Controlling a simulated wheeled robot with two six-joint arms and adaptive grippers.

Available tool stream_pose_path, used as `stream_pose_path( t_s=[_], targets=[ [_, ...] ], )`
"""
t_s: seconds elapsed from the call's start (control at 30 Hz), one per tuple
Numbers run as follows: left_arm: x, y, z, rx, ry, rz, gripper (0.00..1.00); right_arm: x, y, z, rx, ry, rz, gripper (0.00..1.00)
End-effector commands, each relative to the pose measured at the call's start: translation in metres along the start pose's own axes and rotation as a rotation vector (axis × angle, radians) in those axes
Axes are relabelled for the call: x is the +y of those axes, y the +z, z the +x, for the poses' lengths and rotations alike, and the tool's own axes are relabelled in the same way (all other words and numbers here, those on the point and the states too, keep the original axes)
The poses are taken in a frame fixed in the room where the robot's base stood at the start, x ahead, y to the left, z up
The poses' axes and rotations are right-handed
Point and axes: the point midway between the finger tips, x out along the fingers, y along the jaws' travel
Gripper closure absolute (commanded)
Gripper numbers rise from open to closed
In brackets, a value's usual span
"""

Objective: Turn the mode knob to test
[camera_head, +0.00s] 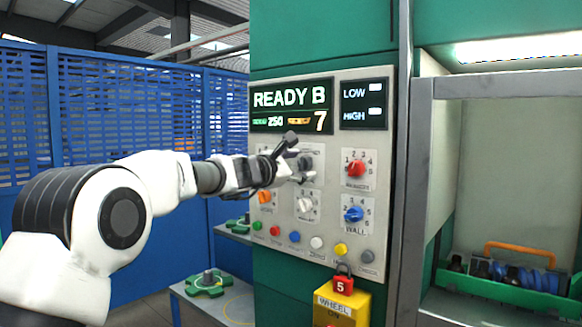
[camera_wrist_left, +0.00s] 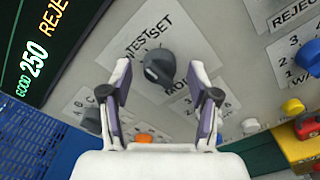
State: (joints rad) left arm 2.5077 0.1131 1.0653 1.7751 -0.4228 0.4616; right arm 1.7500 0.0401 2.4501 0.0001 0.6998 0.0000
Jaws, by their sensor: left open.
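The mode knob (camera_wrist_left: 158,66) is a dark grey knob on a white plate, with TEST and SET printed beside it in the left wrist view. Another label on the plate is partly hidden by a finger. In the head view the knob (camera_head: 306,162) is partly covered by my left gripper (camera_head: 297,160). The left gripper (camera_wrist_left: 160,78) is open and empty, its two fingers on either side of the knob in the wrist view. I cannot tell whether they touch it. The exact setting of the knob is not clear. My right gripper is out of view.
A red knob (camera_head: 355,168), a blue knob (camera_head: 354,214), an orange knob (camera_head: 265,197) and a white knob (camera_head: 305,204) surround it. Coloured buttons run below. The display (camera_head: 291,107) reads READY B. A red padlock (camera_head: 343,284) hangs below the panel.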

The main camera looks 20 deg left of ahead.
Motion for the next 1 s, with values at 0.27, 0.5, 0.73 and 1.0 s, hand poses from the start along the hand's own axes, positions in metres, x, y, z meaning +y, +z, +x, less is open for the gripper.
stream_pose_path(
  t_s=[0.27,0.5,0.73,1.0],
  targets=[
    [0.002,0.001,-0.057,-0.002,0.002,-0.005,0.39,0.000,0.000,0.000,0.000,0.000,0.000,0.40],
    [0.001,0.001,-0.107,-0.001,0.002,-0.002,0.39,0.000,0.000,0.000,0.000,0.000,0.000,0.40],
    [0.000,0.001,-0.117,-0.001,0.001,0.000,0.39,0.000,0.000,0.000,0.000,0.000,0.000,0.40],
    [0.000,0.001,-0.116,-0.001,0.001,0.000,0.39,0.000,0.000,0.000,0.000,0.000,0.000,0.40]
  ],
)
